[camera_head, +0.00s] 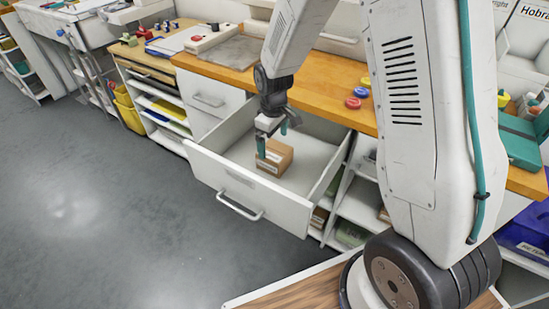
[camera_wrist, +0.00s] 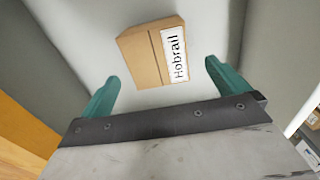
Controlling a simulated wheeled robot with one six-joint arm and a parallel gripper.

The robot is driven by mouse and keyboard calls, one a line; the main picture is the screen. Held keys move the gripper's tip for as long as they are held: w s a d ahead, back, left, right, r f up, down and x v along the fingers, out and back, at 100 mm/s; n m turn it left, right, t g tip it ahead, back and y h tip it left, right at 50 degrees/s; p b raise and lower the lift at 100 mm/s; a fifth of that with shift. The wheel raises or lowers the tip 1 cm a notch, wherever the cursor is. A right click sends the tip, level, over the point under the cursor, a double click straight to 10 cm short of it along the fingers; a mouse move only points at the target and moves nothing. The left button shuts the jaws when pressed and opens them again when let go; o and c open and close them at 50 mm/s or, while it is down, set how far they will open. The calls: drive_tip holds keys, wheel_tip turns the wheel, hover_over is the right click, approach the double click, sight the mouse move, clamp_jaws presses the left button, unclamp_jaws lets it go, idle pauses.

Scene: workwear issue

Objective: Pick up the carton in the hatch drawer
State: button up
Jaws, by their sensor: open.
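The carton (camera_head: 275,157) is a small brown box inside the open white hatch drawer (camera_head: 245,191). In the wrist view the carton (camera_wrist: 150,52) has a white label reading "Hobrail" and rests on the pale drawer floor, ahead of the fingertips. My gripper (camera_head: 273,140) has teal fingers and is over the drawer, overlapping the carton in the head view. In the wrist view my gripper (camera_wrist: 163,72) is open, its fingers apart with nothing between them. The exact gap between the fingertips and the carton cannot be told.
The drawer stands pulled out below a wooden counter (camera_head: 320,88). Red, blue and yellow round items (camera_head: 354,103) sit on the counter. Open shelves with small boxes lie right of the drawer. The grey floor (camera_head: 95,190) at left is clear.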

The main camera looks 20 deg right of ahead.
sight(275, 150)
drive_tip(key=f, duration=0.7)
drive_tip(key=shift+d+f, duration=0.25)
drive_tip(key=shift+f, duration=0.1)
drive_tip(key=c, duration=1)
